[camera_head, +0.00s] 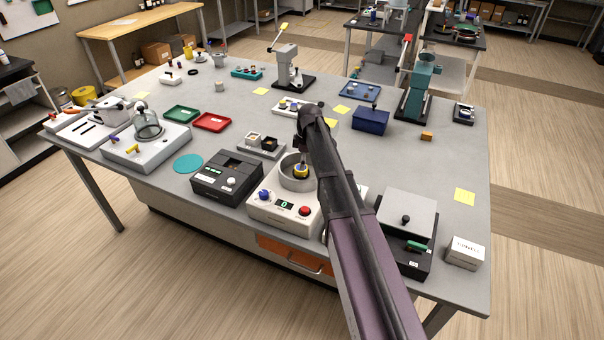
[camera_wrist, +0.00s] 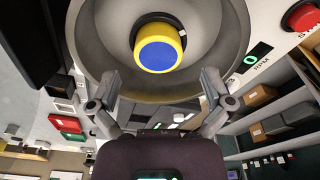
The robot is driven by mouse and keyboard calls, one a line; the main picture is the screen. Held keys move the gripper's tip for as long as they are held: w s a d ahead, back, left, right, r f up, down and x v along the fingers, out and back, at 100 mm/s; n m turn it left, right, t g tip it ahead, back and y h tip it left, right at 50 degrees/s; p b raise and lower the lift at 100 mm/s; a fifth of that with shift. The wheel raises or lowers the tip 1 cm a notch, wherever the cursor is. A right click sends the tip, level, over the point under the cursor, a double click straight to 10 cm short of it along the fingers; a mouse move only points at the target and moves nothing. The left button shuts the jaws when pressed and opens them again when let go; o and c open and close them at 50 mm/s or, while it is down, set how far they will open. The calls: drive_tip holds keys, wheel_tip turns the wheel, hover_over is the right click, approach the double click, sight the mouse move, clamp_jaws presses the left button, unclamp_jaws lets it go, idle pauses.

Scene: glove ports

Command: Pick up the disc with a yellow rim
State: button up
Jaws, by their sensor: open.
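The disc with a yellow rim (camera_wrist: 159,48) has a blue face and sits on a dark hub in the middle of a round metal bowl (camera_wrist: 88,52). In the head view the disc (camera_head: 301,170) shows small inside the bowl (camera_head: 284,180) on a white device with a green display. My gripper (camera_wrist: 162,80) is open, its two fingers spread to either side below the disc in the wrist view. Nothing is between the fingers and they appear apart from the disc. In the head view my arm hides most of the gripper.
The white device (camera_head: 257,211) has a blue knob and a red button (camera_head: 305,211). A black box (camera_head: 226,178) stands close on its left. A black device with a grey lid (camera_head: 408,215) stands to the right. The grey table (camera_head: 350,160) has bare patches farther back.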

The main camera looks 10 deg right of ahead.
drive_tip(key=shift+w+a+f+b, duration=0.1)
drive_tip(key=shift+a+f+b, duration=0.1)
drive_tip(key=shift+f+b, duration=1.45)
drive_tip(key=shift+f, duration=0.1)
drive_tip(key=shift+c, duration=0.2)
drive_tip(key=c, duration=1.2)
drive_tip(key=shift+o, duration=0.2)
drive_tip(key=shift+p, duration=0.35)
wheel_tip(320, 180, up, 4)
drive_tip(key=p, duration=0.3)
drive_tip(key=shift+f, duration=0.15)
drive_tip(key=d+r+p, duration=0.1)
drive_tip(key=d, duration=1.5)
drive_tip(key=shift+s+r+p, duration=0.15)
drive_tip(key=shift+s+p, duration=0.05)
drive_tip(key=shift+p, duration=0.15)
